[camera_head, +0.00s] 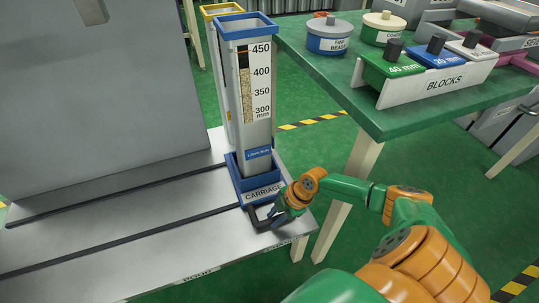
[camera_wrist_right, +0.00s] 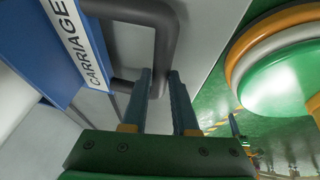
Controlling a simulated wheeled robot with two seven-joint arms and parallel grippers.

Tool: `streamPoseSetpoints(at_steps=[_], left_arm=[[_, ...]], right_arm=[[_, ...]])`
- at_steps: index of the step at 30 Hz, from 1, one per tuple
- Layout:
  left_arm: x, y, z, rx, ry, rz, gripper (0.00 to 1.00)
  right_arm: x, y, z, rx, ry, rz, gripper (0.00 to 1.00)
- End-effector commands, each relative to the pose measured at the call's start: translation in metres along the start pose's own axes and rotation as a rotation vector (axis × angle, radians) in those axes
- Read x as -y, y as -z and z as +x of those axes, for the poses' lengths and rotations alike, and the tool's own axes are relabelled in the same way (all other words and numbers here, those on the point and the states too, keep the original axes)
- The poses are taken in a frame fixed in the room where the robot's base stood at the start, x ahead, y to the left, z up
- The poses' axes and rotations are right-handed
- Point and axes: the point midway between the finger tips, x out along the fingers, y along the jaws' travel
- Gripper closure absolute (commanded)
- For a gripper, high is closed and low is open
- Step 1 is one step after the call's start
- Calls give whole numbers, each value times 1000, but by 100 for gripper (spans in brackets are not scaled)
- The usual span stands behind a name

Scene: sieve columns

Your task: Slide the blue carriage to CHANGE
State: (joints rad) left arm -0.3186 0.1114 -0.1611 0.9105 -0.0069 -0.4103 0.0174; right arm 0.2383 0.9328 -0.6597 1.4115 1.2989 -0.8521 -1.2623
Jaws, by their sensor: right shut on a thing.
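The blue carriage (camera_head: 236,178) sits at the right end of the grey bench, with a white CARRIAGE label on its front. It carries a tall upright column (camera_head: 258,130) with a blue rim and a scale reading 300 to 450 mm. A dark handle (camera_head: 258,219) sticks out from the carriage's front. My right gripper (camera_head: 278,213) is at this handle. In the right wrist view the handle (camera_wrist_right: 166,45) runs between the fingertips, and the fingers (camera_wrist_right: 161,85) are shut on it. The CARRIAGE label (camera_wrist_right: 78,40) also shows there. I cannot read a CHANGE mark.
Two dark rails (camera_head: 130,236) run along the bench. A large grey box (camera_head: 90,100) stands behind them. A second column with a yellow rim (camera_head: 222,10) is behind the carriage. The green table (camera_head: 335,75) at right holds labelled pots and a BLOCKS rack (camera_head: 440,84).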

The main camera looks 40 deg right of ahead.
Motion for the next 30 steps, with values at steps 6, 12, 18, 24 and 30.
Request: streamPoseSetpoints(at_steps=[6, 12, 18, 24, 30], left_arm=[[1, -2, 0, 4, 1, 2, 100], [2, -1, 0, 1, 3, 3, 100], [2, 2, 0, -4, 4, 3, 100], [3, 4, 0, -8, 4, 3, 100], [3, 5, -3, -11, 4, 3, 100]], right_arm=[[1, -4, -1, 2, 3, 0, 100], [1, -5, -2, 4, 3, 0, 100], [1, -6, -2, 5, 2, 0, 57], [0, -4, -2, 2, 1, 0, 43], [-1, -2, -6, 1, 0, -1, 43]])
